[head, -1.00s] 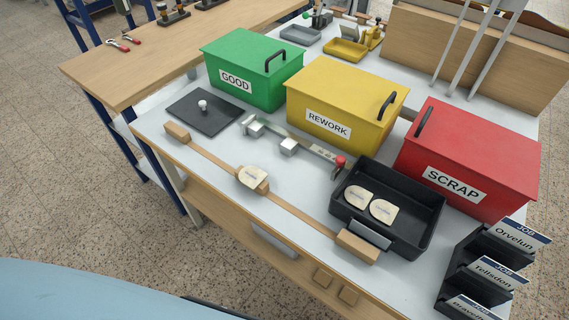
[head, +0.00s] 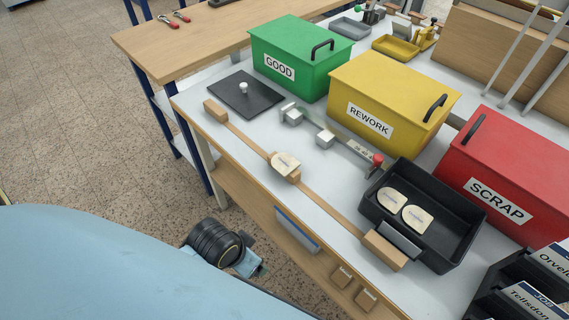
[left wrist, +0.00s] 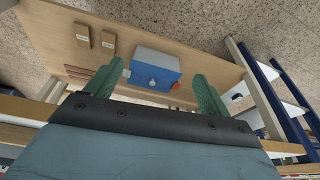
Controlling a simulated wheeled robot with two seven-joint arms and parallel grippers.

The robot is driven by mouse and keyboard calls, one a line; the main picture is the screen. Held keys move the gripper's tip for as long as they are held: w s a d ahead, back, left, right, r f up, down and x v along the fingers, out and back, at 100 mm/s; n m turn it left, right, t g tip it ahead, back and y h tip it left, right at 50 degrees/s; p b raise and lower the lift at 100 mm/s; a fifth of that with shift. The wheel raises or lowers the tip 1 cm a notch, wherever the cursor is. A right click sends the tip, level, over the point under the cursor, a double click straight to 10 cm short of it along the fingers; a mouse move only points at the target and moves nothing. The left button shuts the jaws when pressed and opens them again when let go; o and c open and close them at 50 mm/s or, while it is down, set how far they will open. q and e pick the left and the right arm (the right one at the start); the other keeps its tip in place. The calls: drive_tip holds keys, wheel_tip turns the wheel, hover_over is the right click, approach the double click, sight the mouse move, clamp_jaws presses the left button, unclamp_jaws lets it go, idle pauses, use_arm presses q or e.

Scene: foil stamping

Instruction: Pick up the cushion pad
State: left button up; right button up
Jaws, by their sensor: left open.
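No thing in view is plainly marked as the cushion pad. A flat dark grey square plate with a white knob (head: 245,95) lies at the table's left end. My left gripper (head: 262,270) is low in front of the table, partly hidden by my own body in the head view. In the left wrist view its two green fingers (left wrist: 155,88) are apart with nothing seen between them. My right gripper is not in view.
Green GOOD (head: 295,62), yellow REWORK (head: 390,100) and red SCRAP (head: 505,170) bins stand along the table. A black tray (head: 463,240) holds two pale pieces. A wooden bar (head: 235,130) with another pale piece lies along the front edge. Two wooden blocks (head: 342,275) are below it.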

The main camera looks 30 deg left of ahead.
use_arm(q)
drive_tip(key=w+d+r+m, duration=0.2)
drive_tip(key=w+r+m, duration=0.1)
drive_tip(key=w, duration=0.1)
drive_tip(key=w+d+r+m+h, duration=0.1)
drive_tip(key=w+d+r+m, duration=0.2)
drive_tip(key=w+m, duration=0.1)
drive_tip(key=w+d+r+m+h, duration=0.1)
drive_tip(key=w+d+r+m, duration=0.2)
drive_tip(key=w+r+m, duration=0.1)
drive_tip(key=shift+w+d+g, duration=0.25)
drive_tip(key=shift+w+g, duration=0.15)
drive_tip(key=shift+w, duration=0.3)
drive_tip(key=w+a+r+m+g+y, duration=0.1)
drive_tip(key=w+a+r+m, duration=0.25)
drive_tip(key=w+m, duration=0.2)
drive_tip(key=m+g+y, duration=0.1)
drive_tip(key=m+y, duration=0.1)
drive_tip(key=m, duration=0.1)
approach(284, 163)
drive_tip(key=shift+w+d+f+b, duration=0.15)
drive_tip(key=shift+w+f+b, duration=0.05)
drive_tip(key=shift+f+b, duration=0.75)
drive_tip(key=f, duration=0.5)
drive_tip(key=shift+a+b, duration=0.25)
drive_tip(key=shift+b, duration=0.05)
drive_tip(key=shift+f, duration=0.25)
